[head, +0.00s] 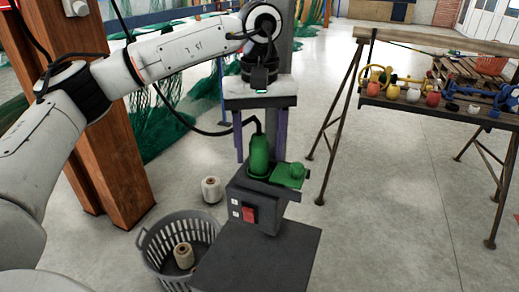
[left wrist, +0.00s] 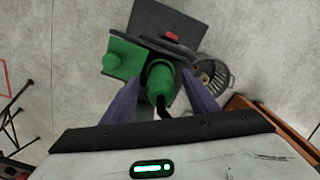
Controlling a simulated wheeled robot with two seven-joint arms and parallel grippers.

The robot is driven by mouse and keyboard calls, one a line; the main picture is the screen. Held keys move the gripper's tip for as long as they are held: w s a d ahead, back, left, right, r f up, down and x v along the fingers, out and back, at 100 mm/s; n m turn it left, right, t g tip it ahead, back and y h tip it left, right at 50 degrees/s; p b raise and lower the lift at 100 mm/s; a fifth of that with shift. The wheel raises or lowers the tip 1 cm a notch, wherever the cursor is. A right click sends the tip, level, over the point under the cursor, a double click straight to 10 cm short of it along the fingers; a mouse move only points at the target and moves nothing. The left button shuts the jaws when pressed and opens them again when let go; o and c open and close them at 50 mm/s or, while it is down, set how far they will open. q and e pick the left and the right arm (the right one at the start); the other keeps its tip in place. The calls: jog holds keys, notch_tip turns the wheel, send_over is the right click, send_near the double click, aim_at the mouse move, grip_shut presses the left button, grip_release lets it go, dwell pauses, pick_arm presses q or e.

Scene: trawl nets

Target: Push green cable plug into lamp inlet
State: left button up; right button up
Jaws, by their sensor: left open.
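The green cable plug (head: 259,155) stands upright on top of a dark grey housing with a red switch (head: 250,213), and a black cable curves from its top. It also shows in the left wrist view (left wrist: 161,78). A green block with a rounded knob (head: 291,174) sits beside it, perhaps a cover of the inlet. The inlet opening is hidden under the plug, so I cannot tell how deep the plug sits. My left gripper (head: 260,156) is open above the plug, pointing down, its purple fingers on either side with gaps. My right gripper is out of view.
A grey basket (head: 150,247) holding a twine spool (head: 184,256) stands on the floor at left, with another spool (head: 212,189) behind it. A wooden post (head: 105,130) rises at left. A trestle table (head: 440,105) with floats stands at right. Floor between is clear.

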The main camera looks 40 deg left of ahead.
pick_arm(q)
notch_tip(320, 180, up, 10)
jog(key=shift+f+p, duration=0.15)
jog(key=shift+p, duration=0.2)
jog(key=shift+f, duration=0.1)
dwell(0.3)
